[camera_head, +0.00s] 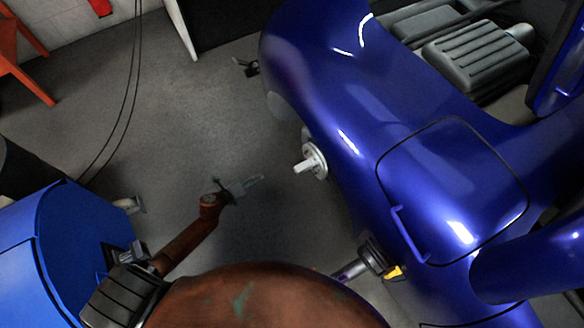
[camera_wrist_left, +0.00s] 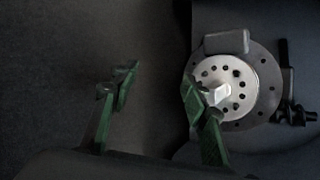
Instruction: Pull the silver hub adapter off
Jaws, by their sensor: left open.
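The silver hub adapter (camera_head: 312,161) is a round metal piece with a short stub pointing left, on the wheel hub at the side of the blue car. In the left wrist view it is a pale disc (camera_wrist_left: 242,84) with several holes and a light centre piece, against a larger dark grey disc (camera_wrist_left: 266,112). My left gripper (camera_head: 238,187) is open and empty, left of the adapter and apart from it in the head view. In the left wrist view its green fingers (camera_wrist_left: 158,90) are spread; the right finger covers the adapter's left edge.
The blue car body (camera_head: 330,110) fills the right side. A dark device with a yellow part (camera_head: 380,258) is near the car's lower side. A blue cabinet (camera_head: 60,240) stands at lower left. Grey floor (camera_head: 190,120) is clear left of the hub. Dark cables hang at upper left.

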